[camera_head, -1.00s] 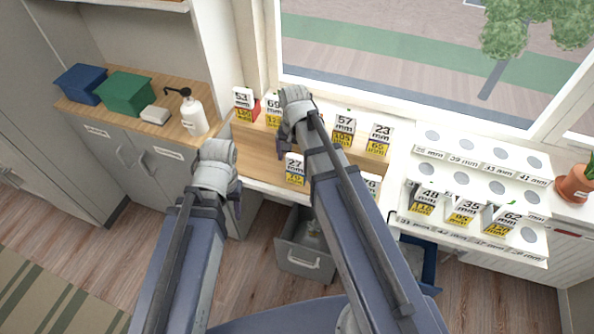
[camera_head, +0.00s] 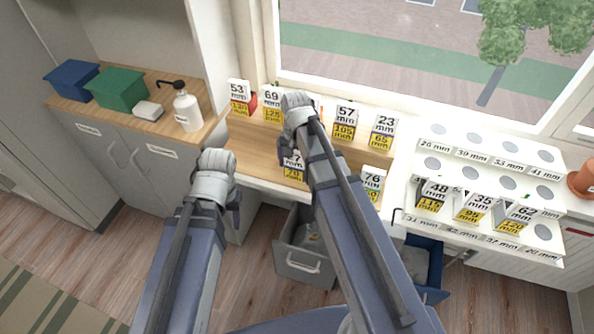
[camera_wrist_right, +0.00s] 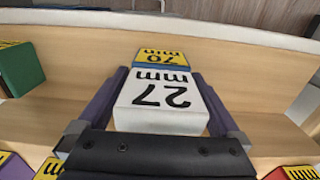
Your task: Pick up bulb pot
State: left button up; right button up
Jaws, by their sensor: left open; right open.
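Several pots with white-and-yellow number labels stand on the wooden stepped shelf (camera_head: 250,160). The task's words do not single one out. The pot marked 27 mm (camera_head: 293,172) is on the lower step, partly hidden by my right arm. In the right wrist view, this white-topped pot (camera_wrist_right: 163,105) with a yellow 70 mm face lies between the two fingers of my right gripper (camera_wrist_right: 160,92). The fingers are open on either side; contact cannot be told. In the head view my right gripper (camera_head: 288,136) is mostly hidden. My left gripper (camera_head: 236,198) is open and empty, left of the shelf.
Other labelled pots marked 53 (camera_head: 238,97), 57 (camera_head: 345,122), 23 (camera_head: 384,131) and 76 (camera_head: 372,184) stand nearby. A white stepped rack (camera_head: 440,150) with round holes holds more at right.

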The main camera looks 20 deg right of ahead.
jog(key=shift+r, duration=0.1)
jog(key=shift+c, duration=0.2)
grip_shut()
dwell(0.5)
jog(key=shift+r, duration=0.15)
notch_tip(320, 180, up, 10)
jog(key=p, duration=1)
notch_tip(320, 180, down, 3)
jog(key=b, duration=0.2)
jog(key=shift+b, duration=0.35)
jog(key=shift+r, duration=0.1)
